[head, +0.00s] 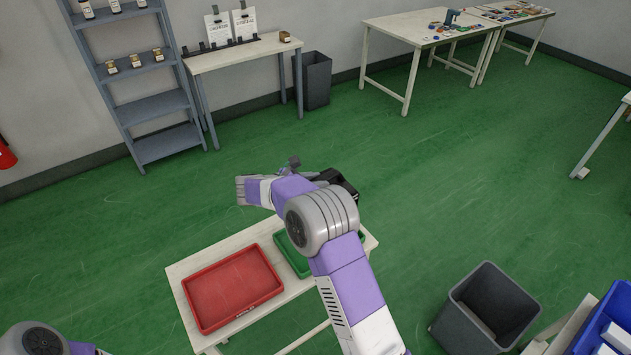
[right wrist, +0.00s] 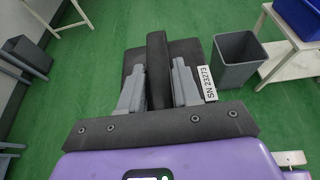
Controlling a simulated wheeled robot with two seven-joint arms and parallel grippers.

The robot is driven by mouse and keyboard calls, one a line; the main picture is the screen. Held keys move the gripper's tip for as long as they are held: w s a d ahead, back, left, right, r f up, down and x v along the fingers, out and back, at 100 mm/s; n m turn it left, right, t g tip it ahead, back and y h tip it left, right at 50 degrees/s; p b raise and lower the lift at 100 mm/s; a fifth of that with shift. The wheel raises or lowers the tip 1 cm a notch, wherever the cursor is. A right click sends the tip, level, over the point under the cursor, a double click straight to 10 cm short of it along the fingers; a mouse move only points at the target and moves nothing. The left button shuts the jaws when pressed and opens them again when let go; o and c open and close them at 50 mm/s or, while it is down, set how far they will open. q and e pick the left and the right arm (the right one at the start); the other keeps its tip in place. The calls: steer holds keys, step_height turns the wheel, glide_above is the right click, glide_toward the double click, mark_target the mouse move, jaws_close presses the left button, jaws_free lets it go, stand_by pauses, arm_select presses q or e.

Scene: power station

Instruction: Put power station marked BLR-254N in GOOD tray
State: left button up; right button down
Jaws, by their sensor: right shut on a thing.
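My right gripper (right wrist: 158,66) is shut on the handle of a black power station (right wrist: 190,50). A white label on it reads SN 23273; no BLR-254N marking is visible. In the head view the power station (head: 342,184) is partly hidden by my right arm and appears over the far edge of the green tray (head: 291,258). I cannot tell its height above the tray. The green tray is largely covered by my arm, and no GOOD marking shows. My left gripper is out of view; only part of my left arm shows at the bottom left.
A red tray (head: 232,288) lies left of the green tray on a white table (head: 190,310). A grey bin (head: 487,308) and a blue crate (head: 607,318) stand at the lower right. A shelf (head: 165,105) and side tables line the wall. Green floor between is open.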

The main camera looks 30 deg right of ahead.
steer(key=shift+w+f+b, duration=0.1)
steer(key=shift+f+b, duration=3.3)
steer(key=shift+f, duration=1.9)
steer(key=c, duration=0.7)
jaws_free()
steer(key=shift+f, duration=0.15)
steer(key=shift+a, duration=0.1)
steer(key=shift+s+a+p, duration=0.15)
steer(key=shift+a+p, duration=0.05)
steer(key=shift+a, duration=1.25)
steer(key=shift+s+a+p, duration=0.15)
steer(key=shift+a+p, duration=0.1)
steer(key=shift+a, duration=1.25)
steer(key=shift+s+a+p, duration=0.15)
steer(key=shift+a+p, duration=0.05)
steer(key=shift+a, duration=1.25)
